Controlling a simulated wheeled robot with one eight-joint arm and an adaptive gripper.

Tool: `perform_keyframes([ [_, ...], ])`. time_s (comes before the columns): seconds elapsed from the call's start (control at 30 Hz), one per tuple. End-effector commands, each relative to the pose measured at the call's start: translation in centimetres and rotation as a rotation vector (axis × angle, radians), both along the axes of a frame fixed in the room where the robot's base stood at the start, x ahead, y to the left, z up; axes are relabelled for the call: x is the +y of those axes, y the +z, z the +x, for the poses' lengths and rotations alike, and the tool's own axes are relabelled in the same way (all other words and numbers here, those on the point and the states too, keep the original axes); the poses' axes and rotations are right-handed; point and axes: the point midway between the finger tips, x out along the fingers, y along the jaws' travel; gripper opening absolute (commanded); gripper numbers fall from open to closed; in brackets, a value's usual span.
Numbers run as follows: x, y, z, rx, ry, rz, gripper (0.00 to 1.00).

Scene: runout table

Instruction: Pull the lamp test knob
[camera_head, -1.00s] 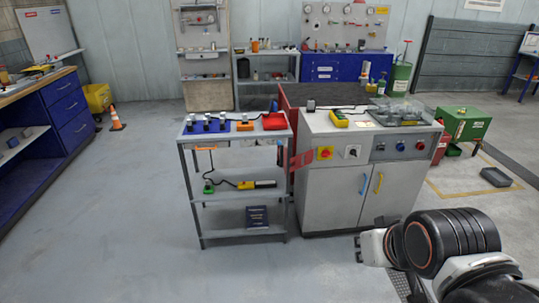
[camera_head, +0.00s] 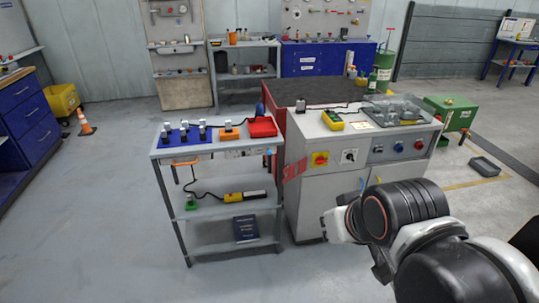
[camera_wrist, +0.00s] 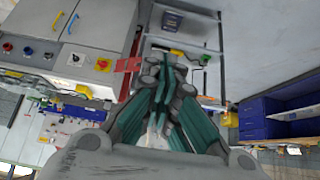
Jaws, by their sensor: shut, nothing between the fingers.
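The grey cabinet (camera_head: 335,200) carries a control panel on its upper front. From left to right it has a red button on a yellow plate (camera_head: 320,158), a rotary switch (camera_head: 349,156), a small dark fitting (camera_head: 378,149), a blue knob (camera_head: 399,147) and a red knob (camera_head: 418,145). I cannot read which is the lamp test knob. The wrist view shows the red knob (camera_wrist: 7,47) and the blue knob (camera_wrist: 28,50) at upper left. My gripper (camera_wrist: 163,68) is shut and empty, apart from the cabinet; in the head view my arm hides the cabinet's lower right.
A grey shelf cart (camera_head: 215,150) with blocks and a cable stands left of the cabinet. A yellow meter (camera_head: 332,121) and a clear-covered tray lie on the cabinet top. A green box (camera_head: 450,112) stands behind at right. The floor at front left is clear.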

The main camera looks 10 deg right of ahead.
Motion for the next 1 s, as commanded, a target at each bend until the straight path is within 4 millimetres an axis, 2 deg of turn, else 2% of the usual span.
perform_keyframes([
  [0.43, 0.0, 0.0, 0.0, 0.0, 0.0, 0.0, 0.0],
  [0.47, 0.0, 0.0, 0.0, 0.0, 0.0, 0.0, 0.05],
  [0.6, -0.1, 0.2, 0.8, -0.011, 0.0, -0.003, 0.36],
  [0.63, -0.1, 0.4, 1.3, -0.017, 0.0, -0.005, 0.41],
  [0.77, -0.3, 1.2, 4.5, -0.061, 0.0, -0.016, 0.41],
  [1.0, -0.8, 2.3, 12.9, -0.175, 0.002, -0.048, 0.41],
])
